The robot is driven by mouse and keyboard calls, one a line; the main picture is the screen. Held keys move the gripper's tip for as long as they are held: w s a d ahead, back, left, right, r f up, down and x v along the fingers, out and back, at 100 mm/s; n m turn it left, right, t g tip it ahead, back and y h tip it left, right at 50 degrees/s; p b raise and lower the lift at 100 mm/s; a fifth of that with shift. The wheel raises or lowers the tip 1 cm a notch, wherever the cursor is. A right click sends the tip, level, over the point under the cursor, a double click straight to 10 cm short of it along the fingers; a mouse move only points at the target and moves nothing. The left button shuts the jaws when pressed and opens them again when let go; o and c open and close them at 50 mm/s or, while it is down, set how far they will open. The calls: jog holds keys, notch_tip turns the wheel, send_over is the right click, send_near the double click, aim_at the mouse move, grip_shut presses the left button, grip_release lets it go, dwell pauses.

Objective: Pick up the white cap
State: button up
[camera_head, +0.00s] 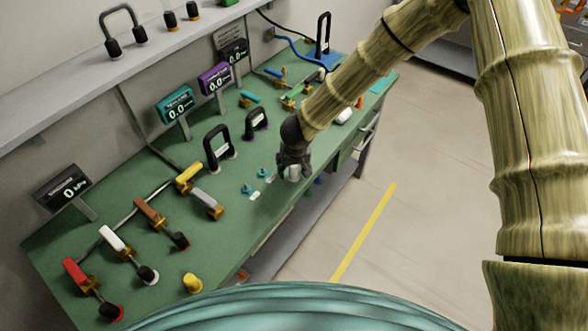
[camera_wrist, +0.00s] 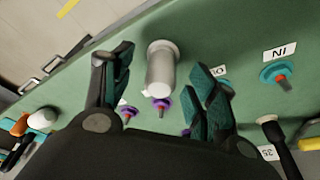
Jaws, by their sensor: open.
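A whitish cylindrical cap (camera_wrist: 161,70) stands on the green bench, in the upper middle of the wrist view. My gripper (camera_wrist: 162,62) is open, with one finger on each side of the cap; gaps show between the fingers and the cap. In the head view, my gripper (camera_head: 293,163) is low over the bench's front edge. A pale part of the cap (camera_head: 292,173) shows there, mostly hidden by the gripper. Another white rounded piece (camera_wrist: 42,118) lies farther left in the wrist view.
Purple fittings (camera_wrist: 161,104) sit close to the cap. A teal fitting (camera_wrist: 276,74) stands by an "IN" label. Several lever valves, including a yellow one (camera_head: 189,177), and a black handle (camera_head: 219,147) stand on the bench (camera_head: 130,285). The floor in front is clear.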

jog(key=shift+w+f, duration=0.1)
jog(key=shift+f, duration=0.2)
jog(key=c, duration=1)
jog(key=shift+r, duration=0.1)
jog(key=shift+r+b, duration=0.35)
jog(key=shift+r, duration=1.4)
jog(key=s+r+b, duration=0.1)
jog(key=s+b, duration=0.4)
jog(key=s, duration=1.1)
jog(key=shift+r, duration=0.2)
